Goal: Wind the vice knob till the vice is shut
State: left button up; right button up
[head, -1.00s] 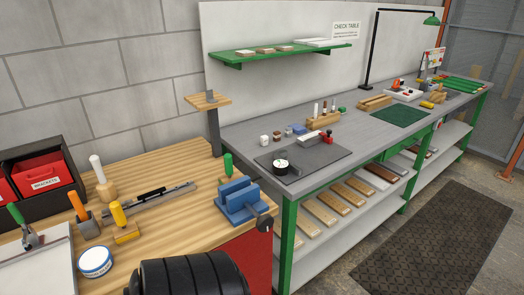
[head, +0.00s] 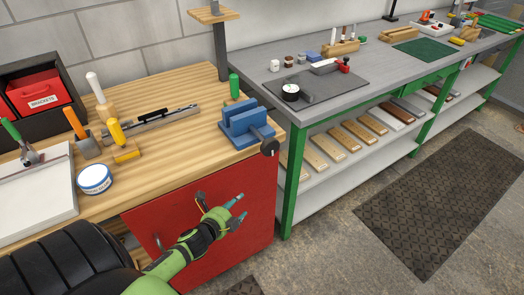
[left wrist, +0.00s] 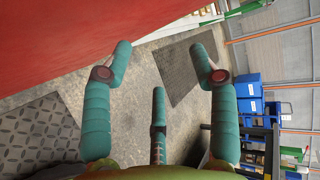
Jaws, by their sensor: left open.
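The blue vice (head: 245,123) is fixed at the right front corner of the wooden bench. A gap shows between its jaws. Its black knob (head: 269,147) sits on the side facing the bench's right edge. My left gripper (head: 238,211) has a green body and teal fingers. It is in front of the red cabinet, below and to the left of the knob, apart from it. Its fingers are spread and empty in the left wrist view (left wrist: 160,75). The vice is not visible in the left wrist view. My right gripper is not in view.
The wooden bench (head: 150,183) carries a green-handled tool (head: 234,86), a round tin (head: 94,179) and a white board (head: 35,200). A red cabinet front (head: 240,185) stands below. A grey table (head: 300,60) stands to the right.

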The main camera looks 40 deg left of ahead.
aim_at(268, 145)
pick_arm(q)
jog(key=w+d+r+m+t+h+b, duration=0.1)
jog(key=w+r+m+t+h, duration=0.2)
jog(key=r+m, duration=0.75)
jog(key=w+r+m+t+h, duration=0.1)
jog(key=w+r+m+h, duration=0.4)
jog(key=r+m, duration=0.55)
jog(key=shift+m+h, duration=0.4)
jog(key=shift+m, duration=0.3)
jog(key=w+d, duration=0.1)
jog(key=w+f+p, duration=0.1)
jog(key=w, duration=0.1)
jog(key=w+d, duration=0.1)
jog(key=shift+w+d+f, duration=0.3)
jog(key=shift+d+f, duration=0.05)
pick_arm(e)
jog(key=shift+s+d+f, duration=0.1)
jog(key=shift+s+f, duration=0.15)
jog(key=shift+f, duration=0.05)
pick_arm(q)
jog(key=shift+c, duration=0.4)
grip_shut()
